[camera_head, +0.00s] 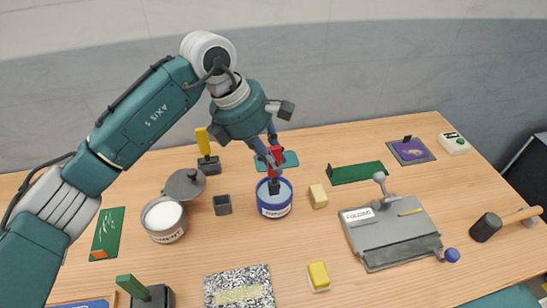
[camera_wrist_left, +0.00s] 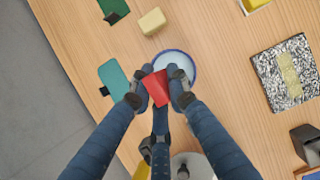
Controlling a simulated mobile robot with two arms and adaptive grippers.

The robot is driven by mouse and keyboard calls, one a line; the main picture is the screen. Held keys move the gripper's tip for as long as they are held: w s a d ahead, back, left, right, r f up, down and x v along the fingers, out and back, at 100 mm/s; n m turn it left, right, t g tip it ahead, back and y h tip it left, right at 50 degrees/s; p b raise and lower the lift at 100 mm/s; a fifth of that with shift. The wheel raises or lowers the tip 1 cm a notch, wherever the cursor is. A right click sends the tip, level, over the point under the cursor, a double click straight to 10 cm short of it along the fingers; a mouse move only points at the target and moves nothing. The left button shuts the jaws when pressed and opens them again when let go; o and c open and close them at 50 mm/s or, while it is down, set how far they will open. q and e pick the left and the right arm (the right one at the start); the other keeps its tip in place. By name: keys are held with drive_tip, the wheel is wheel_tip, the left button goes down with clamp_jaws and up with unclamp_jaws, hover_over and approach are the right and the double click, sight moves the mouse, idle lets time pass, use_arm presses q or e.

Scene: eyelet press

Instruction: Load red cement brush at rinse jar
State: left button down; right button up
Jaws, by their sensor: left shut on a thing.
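The red brush (camera_head: 275,157) is upright, its dark lower end at the mouth of the blue rinse jar (camera_head: 274,208). My left gripper (camera_head: 268,160) comes down from above and is shut on the red handle. In the left wrist view the red brush (camera_wrist_left: 157,88) sits between both fingertips (camera_wrist_left: 160,90), over the near edge of the round jar (camera_wrist_left: 180,55) with pale liquid. How deep the brush tip reaches is hidden. My right gripper is not in view.
A white-filled cement pot (camera_head: 165,220) with a grey lid (camera_head: 185,184) stands left of the jar. A yellow brush (camera_head: 204,142) stands behind; a grey folding plate (camera_head: 392,232) lies right.

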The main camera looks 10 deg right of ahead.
use_arm(q)
drive_tip(key=shift+r+p, duration=1.35)
drive_tip(key=shift+r, duration=2.1)
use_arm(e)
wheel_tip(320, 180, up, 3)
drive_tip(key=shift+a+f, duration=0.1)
